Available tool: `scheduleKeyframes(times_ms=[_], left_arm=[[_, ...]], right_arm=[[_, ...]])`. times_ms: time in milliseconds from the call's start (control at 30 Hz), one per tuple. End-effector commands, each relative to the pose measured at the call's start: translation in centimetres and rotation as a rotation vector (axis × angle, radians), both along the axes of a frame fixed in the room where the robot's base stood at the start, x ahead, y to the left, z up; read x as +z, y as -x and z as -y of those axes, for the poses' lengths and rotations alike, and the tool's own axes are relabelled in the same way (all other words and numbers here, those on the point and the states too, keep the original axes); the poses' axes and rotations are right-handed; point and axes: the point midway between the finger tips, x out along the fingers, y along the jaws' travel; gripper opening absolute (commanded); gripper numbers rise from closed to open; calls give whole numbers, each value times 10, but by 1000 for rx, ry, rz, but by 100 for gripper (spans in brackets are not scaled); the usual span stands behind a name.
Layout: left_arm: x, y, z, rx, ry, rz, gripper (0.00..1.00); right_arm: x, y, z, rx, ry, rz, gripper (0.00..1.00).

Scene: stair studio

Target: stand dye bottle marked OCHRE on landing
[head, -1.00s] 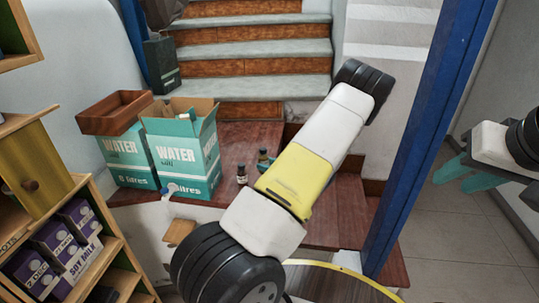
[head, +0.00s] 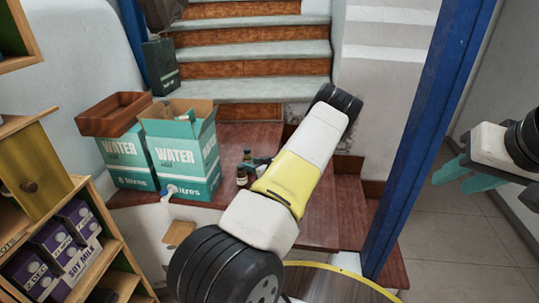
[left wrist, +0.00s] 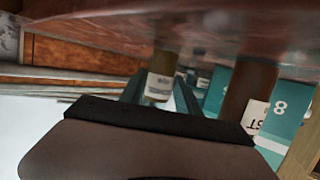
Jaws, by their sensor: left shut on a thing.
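My left gripper (head: 256,163) is shut on a small dark dye bottle (head: 247,155) at the landing. In the left wrist view this bottle (left wrist: 160,86) shows a pale label between the teal fingers, its print too small to read. I cannot tell whether its base touches the landing (head: 262,136). A second dark bottle (head: 242,176) stands just in front of it. In the left wrist view this second bottle (left wrist: 247,88) is larger and carries a partly visible label with letters like "ST". My right gripper (head: 462,176) is open and empty at the far right.
Teal water cartons (head: 190,160) stand left of the bottles, with a wooden tray (head: 113,113) on top. Steps (head: 255,90) rise behind. A blue post (head: 415,130) stands at the right, and a shelf with soy milk cartons (head: 65,245) at the lower left.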

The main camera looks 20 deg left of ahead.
Motion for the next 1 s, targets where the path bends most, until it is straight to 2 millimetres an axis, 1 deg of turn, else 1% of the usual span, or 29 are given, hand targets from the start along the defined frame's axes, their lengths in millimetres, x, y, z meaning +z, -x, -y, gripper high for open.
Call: scheduleKeyframes(times_ms=[200, 233, 300, 333, 600, 700, 767, 867, 1000], left_arm=[[-2, 0, 0, 0, -1, 0, 0], [-2, 0, 0, 0, 0, 0, 43], [-2, 0, 0, 0, 0, 0, 56], [-2, 0, 0, 0, 0, 0, 61], [-2, 0, 0, 0, 0, 0, 61], [2, 0, 1, -1, 0, 0, 61], [3, 2, 7, -2, 1, -1, 61], [8, 7, 21, -3, 1, 0, 61], [17, 19, 49, -5, 1, 1, 61]], right_arm=[[0, 0, 0, 0, 0, 0, 36], [0, 0, 0, 0, 0, 0, 36], [0, 0, 0, 0, 0, 0, 36], [0, 0, 0, 0, 0, 0, 36], [0, 0, 0, 0, 0, 0, 36], [0, 0, 0, 0, 0, 0, 36], [0, 0, 0, 0, 0, 0, 36], [0, 0, 0, 0, 0, 0, 36], [0, 0, 0, 0, 0, 0, 36]])
